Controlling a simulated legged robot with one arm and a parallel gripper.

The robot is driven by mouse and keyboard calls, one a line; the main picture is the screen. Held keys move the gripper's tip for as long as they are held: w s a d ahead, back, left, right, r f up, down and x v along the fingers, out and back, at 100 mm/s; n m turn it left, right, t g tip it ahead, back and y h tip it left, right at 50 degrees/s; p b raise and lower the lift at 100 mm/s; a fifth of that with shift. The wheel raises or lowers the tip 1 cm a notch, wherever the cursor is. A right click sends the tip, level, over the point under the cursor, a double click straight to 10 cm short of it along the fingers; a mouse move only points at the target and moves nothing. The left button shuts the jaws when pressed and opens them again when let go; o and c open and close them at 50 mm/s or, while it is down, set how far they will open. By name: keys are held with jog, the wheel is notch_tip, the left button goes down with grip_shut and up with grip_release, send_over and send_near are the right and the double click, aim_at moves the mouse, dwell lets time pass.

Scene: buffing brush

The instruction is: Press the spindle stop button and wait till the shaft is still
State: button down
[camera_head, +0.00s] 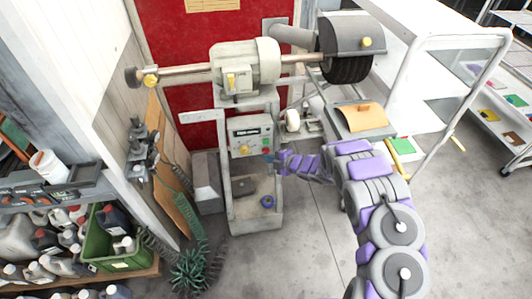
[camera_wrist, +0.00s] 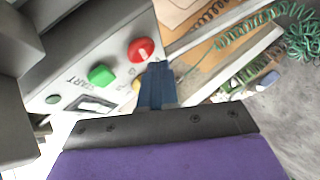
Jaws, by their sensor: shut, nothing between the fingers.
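The machine's pale control box (camera_head: 250,135) stands below the grey motor (camera_head: 245,68). In the wrist view its panel shows a red button (camera_wrist: 140,49), a green button (camera_wrist: 101,75) beside lettering that reads START, and part of a yellow knob (camera_wrist: 136,86). The red button's label is not readable. My gripper (camera_wrist: 158,68) is shut and empty, its dark blue fingertips just beside the red button; I cannot tell whether they touch. In the head view my gripper (camera_head: 270,157) is at the box's lower right. The shaft (camera_head: 185,70) runs out of the motor; one picture cannot show whether it turns.
A black brush wheel (camera_head: 346,68) sits under a grey guard at the shaft's right end. A tray with an orange piece (camera_head: 362,117) is right of the box. A green crate (camera_head: 115,240) of bottles and a coiled green hose (camera_head: 190,270) are lower left. Open floor lies lower right.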

jog(key=shift+s, duration=0.2)
jog(key=s+b, duration=0.1)
jog(key=s, duration=0.1)
jog(key=s+d, duration=0.1)
jog(key=s, duration=0.1)
jog(key=shift+s+d+b, duration=0.2)
jog(key=shift+s+b, duration=0.1)
jog(key=shift+b, duration=0.1)
dwell(0.6)
